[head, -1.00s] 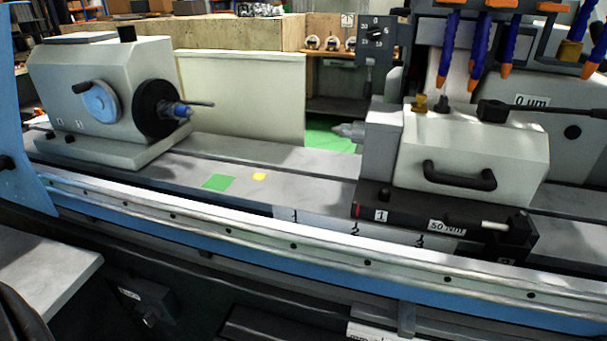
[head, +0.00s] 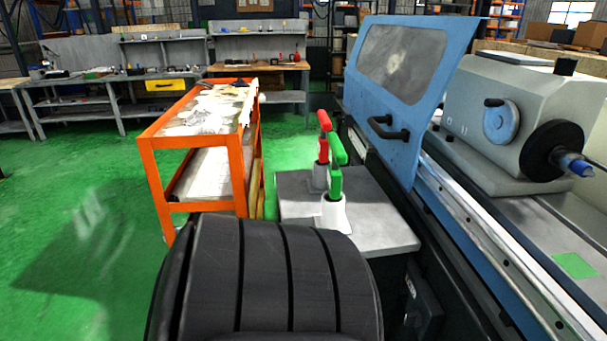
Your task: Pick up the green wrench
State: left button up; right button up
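The green wrench (head: 336,182) stands upright in a white holder (head: 333,213) on a small grey table (head: 385,232), near the middle of the head view. Neither of my grippers is in view. A large dark ribbed shape in the foreground, which seems to be part of my arm, hides the table's front left part.
An orange cart (head: 157,165) with papers or cloths on top stands left of the table. The grinder's blue door (head: 400,95) with a black handle is close on the right. Grey workbenches (head: 90,83) line the back. Green floor (head: 70,220) is free at left.

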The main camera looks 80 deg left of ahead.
aim_at(340, 157)
jog(key=u, duration=2.45)
jog(key=i+j, duration=0.2)
jog(key=j, duration=0.15)
jog(key=i+j, duration=0.15)
jog(key=j, duration=0.2)
jog(key=i+j, duration=0.2)
jog(key=j, duration=0.15)
jog(key=i+j, duration=0.2)
jog(key=j+z, duration=0.05)
jog(key=j, duration=0.05)
